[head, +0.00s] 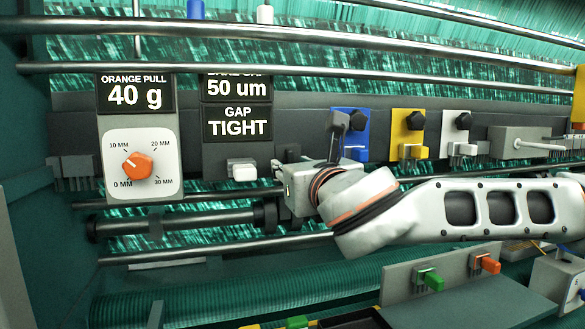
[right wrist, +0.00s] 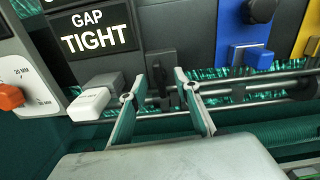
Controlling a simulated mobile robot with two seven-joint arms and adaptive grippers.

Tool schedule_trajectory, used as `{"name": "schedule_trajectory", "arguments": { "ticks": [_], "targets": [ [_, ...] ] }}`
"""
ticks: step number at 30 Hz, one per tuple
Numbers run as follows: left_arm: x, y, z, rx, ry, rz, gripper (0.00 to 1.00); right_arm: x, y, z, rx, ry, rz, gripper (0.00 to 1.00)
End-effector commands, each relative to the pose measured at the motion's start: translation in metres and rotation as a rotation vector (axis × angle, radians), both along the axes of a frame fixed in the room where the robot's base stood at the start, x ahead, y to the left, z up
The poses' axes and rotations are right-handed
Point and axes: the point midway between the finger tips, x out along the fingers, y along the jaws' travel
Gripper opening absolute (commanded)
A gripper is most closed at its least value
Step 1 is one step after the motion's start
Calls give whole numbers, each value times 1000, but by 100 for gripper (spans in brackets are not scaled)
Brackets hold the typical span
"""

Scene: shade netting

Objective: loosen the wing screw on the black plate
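The black plate is hard to make out against the dark rail; in the right wrist view a dark panel (right wrist: 178,30) stands between the GAP TIGHT sign and the blue plate. A small black upright part (right wrist: 160,76), which may be the wing screw, shows at its lower end, between and beyond my fingers. My right gripper (right wrist: 160,84) is open, its two fingers apart on either side of this part; contact cannot be told. In the head view my right gripper (head: 281,160) reaches left to this spot and hides much of it. My left gripper is not in view.
Right of the gripper are blue (head: 352,152), yellow (head: 402,130) and white plates (head: 450,135) with black knobs. A white-capped block (head: 242,170) sits close left, below the GAP TIGHT sign (head: 238,123). An orange dial (head: 137,167) is farther left. Metal bars run across, above and below.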

Motion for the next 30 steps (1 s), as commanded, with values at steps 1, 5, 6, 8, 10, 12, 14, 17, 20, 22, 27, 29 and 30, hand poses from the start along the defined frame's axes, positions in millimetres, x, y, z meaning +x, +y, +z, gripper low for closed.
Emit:
{"name": "schedule_trajectory", "arguments": {
  "ticks": [1, 5, 6, 8, 10, 12, 14, 17, 20, 22, 27, 29, 30],
  "targets": [
    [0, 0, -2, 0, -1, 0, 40, -4, -1, -1, 0, -1, 0, 31],
    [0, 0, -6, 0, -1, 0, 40, -13, -4, -1, -1, -1, 1, 31],
    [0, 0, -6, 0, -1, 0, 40, -16, -5, -1, -1, -1, 0, 31],
    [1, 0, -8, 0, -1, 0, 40, -20, -6, -1, 1, -2, 1, 31],
    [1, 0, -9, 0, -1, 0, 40, -25, -8, -1, 2, -2, 1, 31],
    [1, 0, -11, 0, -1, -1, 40, -29, -9, -1, 0, -1, 0, 31],
    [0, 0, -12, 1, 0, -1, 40, -32, -10, -1, 0, -1, 1, 31],
    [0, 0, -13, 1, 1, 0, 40, -35, -12, 0, -1, -1, -1, 31],
    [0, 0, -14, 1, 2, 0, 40, -36, -12, 0, -1, 0, -1, 31],
    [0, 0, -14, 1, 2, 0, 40, -36, -12, 0, 0, 0, -1, 31],
    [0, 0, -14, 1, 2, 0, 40, -36, -12, 0, 0, 0, 0, 51],
    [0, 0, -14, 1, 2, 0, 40, -36, -12, 0, 0, 0, 0, 51],
    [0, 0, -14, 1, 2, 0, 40, -36, -12, 0, 0, 0, 0, 51]
  ]
}}
